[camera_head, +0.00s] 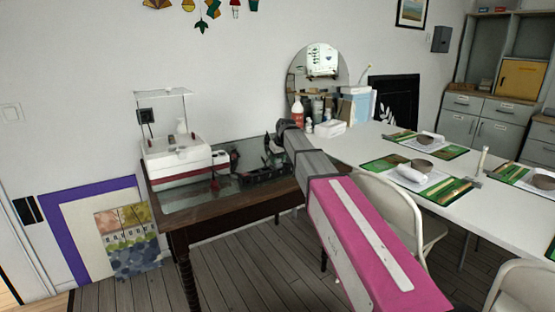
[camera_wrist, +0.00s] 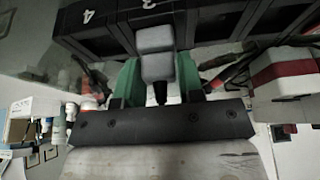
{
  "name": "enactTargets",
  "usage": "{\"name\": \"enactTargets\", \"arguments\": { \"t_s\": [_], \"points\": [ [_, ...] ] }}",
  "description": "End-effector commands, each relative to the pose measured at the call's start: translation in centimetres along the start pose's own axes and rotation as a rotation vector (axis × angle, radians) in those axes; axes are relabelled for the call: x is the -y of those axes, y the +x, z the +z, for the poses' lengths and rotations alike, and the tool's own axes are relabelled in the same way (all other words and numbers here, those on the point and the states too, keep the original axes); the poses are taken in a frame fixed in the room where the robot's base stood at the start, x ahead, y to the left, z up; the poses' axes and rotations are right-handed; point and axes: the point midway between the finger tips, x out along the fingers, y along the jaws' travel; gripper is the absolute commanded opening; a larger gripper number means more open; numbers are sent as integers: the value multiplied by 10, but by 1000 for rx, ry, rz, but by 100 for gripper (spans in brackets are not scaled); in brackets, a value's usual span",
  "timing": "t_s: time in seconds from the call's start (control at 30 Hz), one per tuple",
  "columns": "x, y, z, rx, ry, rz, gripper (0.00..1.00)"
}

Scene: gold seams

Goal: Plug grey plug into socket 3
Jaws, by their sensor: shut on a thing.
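My gripper (camera_wrist: 157,72) has green fingers, shut on the grey plug (camera_wrist: 155,40) from both sides. The plug is a pale grey block, pointing away from the wrist. Beyond it in the wrist view is the black socket strip (camera_wrist: 98,38), with white labels 4 and 3. The plug's far end overlaps the strip's near edge below label 3. Whether it touches or enters an opening cannot be told. In the head view the strip (camera_head: 262,177) lies on the dark table, and my gripper (camera_head: 276,148) is beside it, small and dark; the plug cannot be made out there.
A white and red machine (camera_head: 180,160) stands on the left of the dark glass-topped table (camera_head: 215,200). A white table (camera_head: 375,148) with green mats is at right, with a chair (camera_head: 395,200) beside it. Bottles (camera_head: 298,112) stand behind my arm.

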Motion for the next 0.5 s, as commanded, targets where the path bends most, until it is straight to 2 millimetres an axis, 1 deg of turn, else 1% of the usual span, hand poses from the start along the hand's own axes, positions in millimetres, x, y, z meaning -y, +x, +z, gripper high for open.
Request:
{"name": "enactTargets", "arguments": {
  "t_s": [0.5],
  "points": [
    [0,8,3,0,0,0,11]
  ]
}}
